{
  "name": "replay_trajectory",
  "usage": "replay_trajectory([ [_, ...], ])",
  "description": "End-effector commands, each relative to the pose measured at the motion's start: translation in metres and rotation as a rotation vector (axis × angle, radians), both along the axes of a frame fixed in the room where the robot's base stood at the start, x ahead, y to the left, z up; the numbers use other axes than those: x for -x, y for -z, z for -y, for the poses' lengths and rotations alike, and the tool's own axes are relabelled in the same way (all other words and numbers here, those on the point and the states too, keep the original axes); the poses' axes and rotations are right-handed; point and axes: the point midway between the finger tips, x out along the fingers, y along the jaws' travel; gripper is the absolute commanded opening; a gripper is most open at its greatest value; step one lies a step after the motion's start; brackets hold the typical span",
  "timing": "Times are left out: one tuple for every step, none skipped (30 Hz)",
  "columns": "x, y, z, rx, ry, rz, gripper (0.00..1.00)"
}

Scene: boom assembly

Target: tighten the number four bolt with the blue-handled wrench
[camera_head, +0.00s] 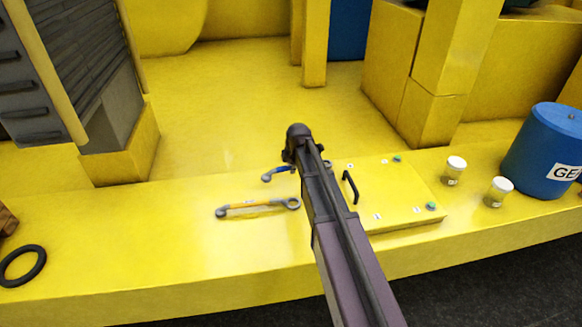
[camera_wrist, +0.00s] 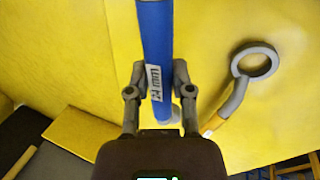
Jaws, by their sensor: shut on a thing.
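The blue-handled wrench (camera_wrist: 155,35) runs up the middle of the wrist view, with a white label on its handle. My gripper (camera_wrist: 159,76) is shut on this handle, one finger on each side. The yellow hatch panel (camera_head: 395,190) right of my arm has small number labels and a black handle (camera_head: 350,187). Bolts show at its far right corner (camera_head: 397,158) and near right corner (camera_head: 431,206). My arm hides its left side; the numbers are too small to read.
A yellow-handled wrench (camera_head: 258,207) lies left of my arm; its ring end (camera_wrist: 255,62) shows in the wrist view. Two jars (camera_head: 454,170) (camera_head: 499,191) and a blue canister (camera_head: 546,150) stand at right. A black ring (camera_head: 22,265) lies at far left.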

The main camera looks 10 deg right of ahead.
Motion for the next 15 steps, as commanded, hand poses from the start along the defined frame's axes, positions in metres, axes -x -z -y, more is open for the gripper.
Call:
replay_trajectory([
  [0.0, 0.0021, 0.0001, 0.0, 0.0, 0.0, 0.0],
  [-0.0001, 0.0027, 0.0001, 0.0, 0.0, 0.0, 0.0],
  [-0.0001, 0.0036, 0.0001, 0.0, 0.0, 0.0, 0.0],
  [0.0, 0.0041, 0.0001, 0.0, 0.0, 0.0, 0.0],
  [-0.0001, 0.0047, 0.0001, 0.0, 0.0, 0.0, 0.0],
  [-0.0001, 0.0056, 0.0002, 0.0, 0.0, 0.0, 0.0],
  [0.0, 0.0063, 0.0002, 0.0, 0.0, 0.0, 0.0],
  [-0.0001, 0.0069, 0.0002, 0.0, 0.0, 0.0, 0.0],
  [-0.0001, 0.0077, 0.0002, 0.0, 0.0, 0.0, 0.0],
  [0.0, 0.0083, 0.0002, 0.0, 0.0, 0.0, 0.0],
  [-0.0001, 0.0089, 0.0003, 0.0, 0.0, 0.0, 0.0],
  [-0.0001, 0.0096, 0.0003, 0.0, 0.0, 0.0, 0.0],
  [0.0, 0.0101, 0.0003, 0.0, 0.0, 0.0, 0.0],
  [0.0, 0.0104, 0.0003, 0.0, 0.0, 0.0, 0.0],
  [0.0, 0.0107, 0.0003, 0.0, 0.0, 0.0, 0.0],
])
